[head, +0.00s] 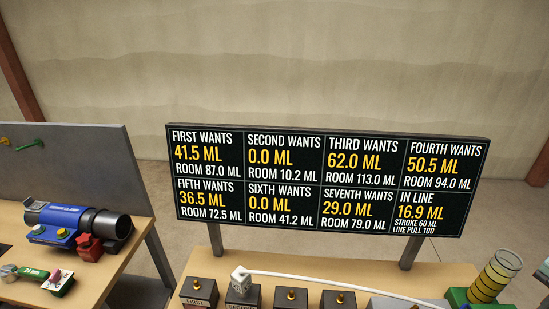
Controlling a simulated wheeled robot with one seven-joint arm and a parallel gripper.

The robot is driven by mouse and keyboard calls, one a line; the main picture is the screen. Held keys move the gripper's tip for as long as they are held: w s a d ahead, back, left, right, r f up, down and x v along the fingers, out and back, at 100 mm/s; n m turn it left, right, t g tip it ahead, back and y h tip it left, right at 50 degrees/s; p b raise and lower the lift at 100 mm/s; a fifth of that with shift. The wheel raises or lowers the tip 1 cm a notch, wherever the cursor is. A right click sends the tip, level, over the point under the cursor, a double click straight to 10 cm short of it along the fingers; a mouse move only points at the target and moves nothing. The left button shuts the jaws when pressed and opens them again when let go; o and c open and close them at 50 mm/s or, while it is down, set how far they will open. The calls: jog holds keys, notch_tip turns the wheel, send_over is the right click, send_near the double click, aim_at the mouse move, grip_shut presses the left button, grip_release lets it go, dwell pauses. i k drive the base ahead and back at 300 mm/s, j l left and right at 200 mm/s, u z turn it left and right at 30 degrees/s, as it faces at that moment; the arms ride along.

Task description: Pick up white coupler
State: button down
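The white coupler (240,279) looks like a small white block with dark marks. It sits on top of a dark box (243,296) in the row at the bottom of the head view, the second from the left. A white hose (340,281) runs from near the coupler to the right, toward the bottom edge. The coupler hides the top fitting of its box, so I cannot tell how it is seated. My gripper is not in view.
Neighbouring dark boxes (199,292) carry brass fittings on top. A black sign (328,181) stands on posts behind them. A yellow-banded clear cylinder (496,276) stands on the right. A left table (100,274) holds a blue and black device (75,221).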

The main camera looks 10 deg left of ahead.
aim_at(242, 283)
jog(key=j+u, duration=0.3)
jog(key=j, duration=0.5)
jog(key=j+u, duration=0.35)
jog(key=j, duration=0.45)
